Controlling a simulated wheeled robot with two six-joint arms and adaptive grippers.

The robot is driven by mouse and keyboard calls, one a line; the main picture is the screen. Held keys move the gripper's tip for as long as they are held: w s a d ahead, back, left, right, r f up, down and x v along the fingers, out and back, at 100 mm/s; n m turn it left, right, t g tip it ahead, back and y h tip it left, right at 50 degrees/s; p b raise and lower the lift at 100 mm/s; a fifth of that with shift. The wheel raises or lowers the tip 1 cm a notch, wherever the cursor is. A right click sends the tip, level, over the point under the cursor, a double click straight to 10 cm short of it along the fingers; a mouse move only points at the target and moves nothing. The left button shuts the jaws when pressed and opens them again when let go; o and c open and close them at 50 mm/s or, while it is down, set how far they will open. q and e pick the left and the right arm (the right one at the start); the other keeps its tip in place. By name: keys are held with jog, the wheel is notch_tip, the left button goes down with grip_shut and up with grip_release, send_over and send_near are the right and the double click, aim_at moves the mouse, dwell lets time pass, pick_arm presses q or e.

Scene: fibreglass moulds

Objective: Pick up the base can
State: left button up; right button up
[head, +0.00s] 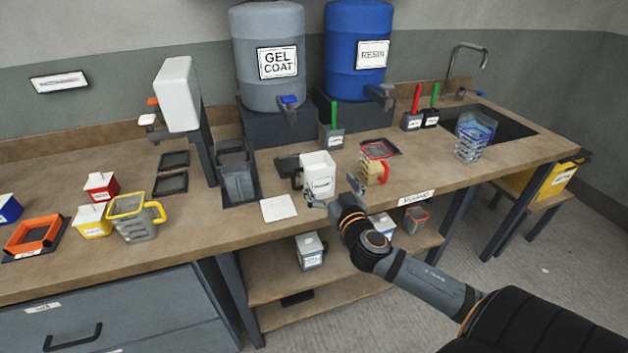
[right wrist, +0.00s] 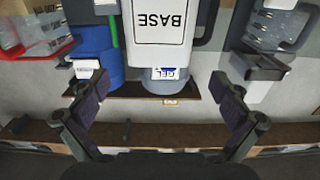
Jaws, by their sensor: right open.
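The base can (head: 318,170) is a white can with a dark handle on its left side, standing upright on the bench. In the right wrist view it shows upside down, with its label BASE (right wrist: 163,21) readable. My right gripper (head: 332,194) is at the near side of the can, by the bench's front edge. Its fingers are spread wide apart and empty in the right wrist view (right wrist: 160,103), with the can ahead between them. I cannot tell any contact. My left gripper is not in view.
A red-rimmed jug (head: 375,164) stands right of the can. A white square tile (head: 279,207) lies to its left, near a grey holder (head: 237,178). The grey gel coat drum (head: 268,50) and blue resin drum (head: 358,45) stand behind. A lower shelf holds a grey can (head: 309,252).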

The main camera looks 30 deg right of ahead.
aim_at(322, 171)
jog(key=x, duration=0.4)
jog(key=shift+w, duration=0.15)
jog(key=shift+r, duration=0.1)
jog(key=x, duration=0.1)
jog(key=p+x, duration=0.1)
jog(key=x, duration=0.1)
jog(key=p+x, duration=0.1)
jog(key=x, duration=0.1)
jog(key=shift+w+r, duration=0.1)
jog(key=shift+r, duration=0.15)
jog(key=shift+c, duration=0.3)
